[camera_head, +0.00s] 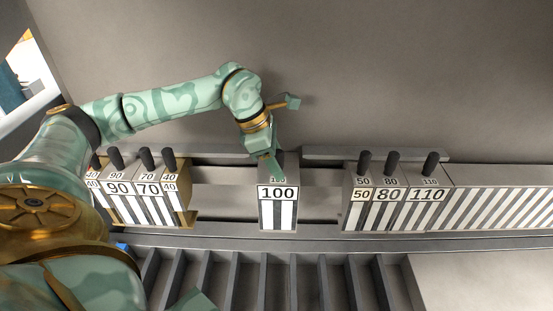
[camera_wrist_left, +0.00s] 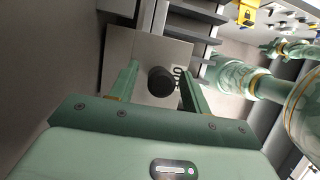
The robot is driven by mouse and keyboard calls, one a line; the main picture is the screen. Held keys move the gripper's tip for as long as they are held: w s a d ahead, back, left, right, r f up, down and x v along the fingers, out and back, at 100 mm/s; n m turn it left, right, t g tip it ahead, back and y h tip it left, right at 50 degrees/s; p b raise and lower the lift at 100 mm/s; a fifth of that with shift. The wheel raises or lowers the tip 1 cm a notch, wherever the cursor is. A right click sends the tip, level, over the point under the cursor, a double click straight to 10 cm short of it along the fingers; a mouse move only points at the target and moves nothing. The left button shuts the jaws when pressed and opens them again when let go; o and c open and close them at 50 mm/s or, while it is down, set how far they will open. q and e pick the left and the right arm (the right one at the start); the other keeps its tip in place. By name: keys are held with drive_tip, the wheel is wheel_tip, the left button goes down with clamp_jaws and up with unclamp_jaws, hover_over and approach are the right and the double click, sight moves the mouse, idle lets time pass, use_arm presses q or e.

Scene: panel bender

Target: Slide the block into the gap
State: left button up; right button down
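The block labelled 100 (camera_head: 278,210) stands alone on the rail, striped on its front, with open gaps on both sides. Its black knob (camera_wrist_left: 161,80) shows in the left wrist view. My left gripper (camera_head: 275,160) reaches down over the top of this block. In the left wrist view its two green fingers (camera_wrist_left: 160,78) stand apart on either side of the knob, with some space visible beside it. In the head view the gripper hides the knob.
Striped blocks with black knobs, including one labelled 70 (camera_head: 149,200), stand to the left. Blocks labelled 50 (camera_head: 360,205), 80 (camera_head: 388,205) and 110 (camera_head: 426,205) stand to the right, against a long striped section (camera_head: 500,205). Dark slats lie in front.

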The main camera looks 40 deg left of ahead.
use_arm(q)
drive_tip(key=v, duration=1.6)
drive_tip(key=shift+s+r, duration=0.1)
drive_tip(key=shift+s, duration=0.05)
